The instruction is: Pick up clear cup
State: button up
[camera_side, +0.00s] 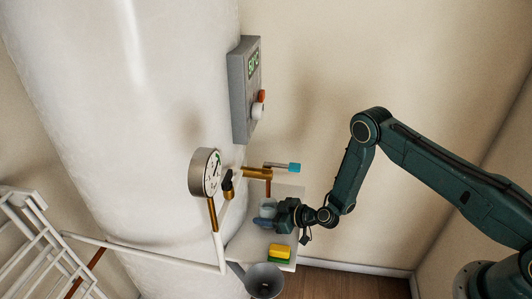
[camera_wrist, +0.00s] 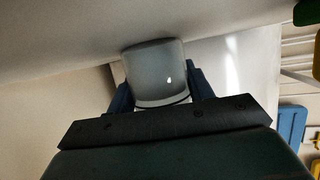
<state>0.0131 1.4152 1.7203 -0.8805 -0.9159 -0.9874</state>
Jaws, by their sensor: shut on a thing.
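The clear cup (camera_wrist: 153,72) is a translucent, greyish cylinder between the two blue fingers of my gripper (camera_wrist: 158,88) in the wrist view. The fingers are shut on its sides. In the side view my gripper (camera_side: 268,214) is over the small white shelf beside the tank, below the brass tap, and the cup (camera_side: 268,205) shows only as a small pale shape at the fingers. I cannot tell whether the cup's base touches the shelf.
A yellow and green sponge (camera_side: 280,252) lies on the white shelf (camera_side: 247,243) in front of my gripper. A grey funnel-like bowl (camera_side: 264,281) is below it. A brass tap with a blue handle (camera_side: 282,167), a pressure gauge (camera_side: 205,172) and a control box (camera_side: 244,90) are on the large white tank (camera_side: 130,110).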

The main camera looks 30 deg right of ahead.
jog(key=shift+r, duration=0.3)
jog(key=shift+r, duration=0.5)
jog(key=s+d, duration=1.2)
jog(key=shift+s+d, duration=0.3)
dwell(0.7)
jog(key=shift+d, duration=0.1)
dwell(0.3)
dwell(0.8)
notch_tip(320, 180, up, 9)
jog(key=w+a+n+g+y, duration=0.2)
jog(key=a+n+g+y, duration=0.55)
jog(key=a, duration=0.85)
jog(key=shift+n+g+h, duration=0.25)
jog(key=shift+n+h, duration=0.2)
jog(key=shift+n, duration=0.3)
jog(key=shift+s+f, duration=0.2)
jog(key=shift+f, duration=2.3)
